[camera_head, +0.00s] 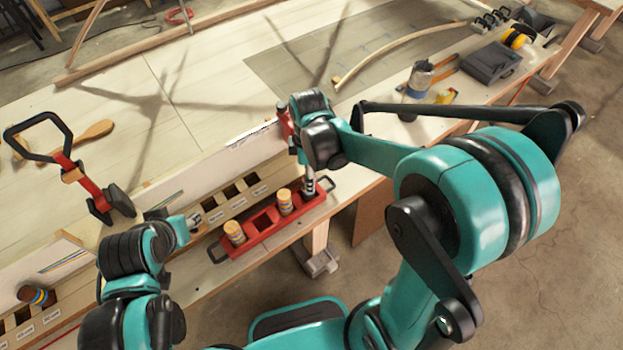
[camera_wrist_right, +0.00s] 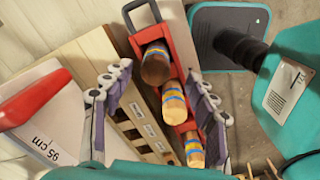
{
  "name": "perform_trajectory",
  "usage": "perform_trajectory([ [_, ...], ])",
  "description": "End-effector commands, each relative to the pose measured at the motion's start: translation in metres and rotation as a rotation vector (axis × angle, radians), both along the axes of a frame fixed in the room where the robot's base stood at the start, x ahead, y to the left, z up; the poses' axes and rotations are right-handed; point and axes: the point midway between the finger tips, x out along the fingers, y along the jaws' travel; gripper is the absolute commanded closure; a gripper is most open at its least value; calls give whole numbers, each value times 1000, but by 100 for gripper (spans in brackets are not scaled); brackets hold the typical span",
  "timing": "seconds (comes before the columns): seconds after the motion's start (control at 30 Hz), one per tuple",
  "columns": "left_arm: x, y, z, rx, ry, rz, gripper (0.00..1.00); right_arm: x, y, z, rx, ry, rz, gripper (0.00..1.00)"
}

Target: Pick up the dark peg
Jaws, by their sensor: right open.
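The dark peg (camera_wrist_right: 156,65) is brown with coloured bands and stands in the end slot of a red tray (camera_wrist_right: 141,20), by the handle, in the right wrist view. Two lighter banded pegs (camera_wrist_right: 173,105) (camera_wrist_right: 194,150) stand further along that tray. My right gripper (camera_wrist_right: 160,78) is open, its fingers on either side of the tray line, with the dark peg between the fingertips in the picture; contact cannot be told.
A labelled wooden rack (camera_head: 222,207) runs behind the tray. Another brown banded peg (camera_head: 37,295) is at the far left rack. A white board (camera_head: 258,146) stands behind. A red clamp (camera_head: 88,185) stands left. A bottle (camera_head: 418,80) and grey case (camera_head: 490,63) are at right.

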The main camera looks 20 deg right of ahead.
Motion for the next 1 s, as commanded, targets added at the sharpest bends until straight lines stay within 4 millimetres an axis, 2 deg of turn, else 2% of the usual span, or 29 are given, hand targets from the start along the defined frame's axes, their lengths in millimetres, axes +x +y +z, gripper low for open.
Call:
perform_trajectory([
  [0.6, 0, 0, -26, 0, 0, 0, 60, 7, 2, -76, 0, 2, 4, 42],
  [0.87, 0, 0, -25, 0, 0, 0, 60, 6, 2, -78, 0, 2, 4, 42],
  [0.93, 0, 0, -25, 0, 0, 0, 60, 6, 2, -78, 0, 2, 4, 55],
  [1.0, 0, 0, -25, 0, 0, 0, 60, 6, 2, -78, 0, 2, 4, 74],
])
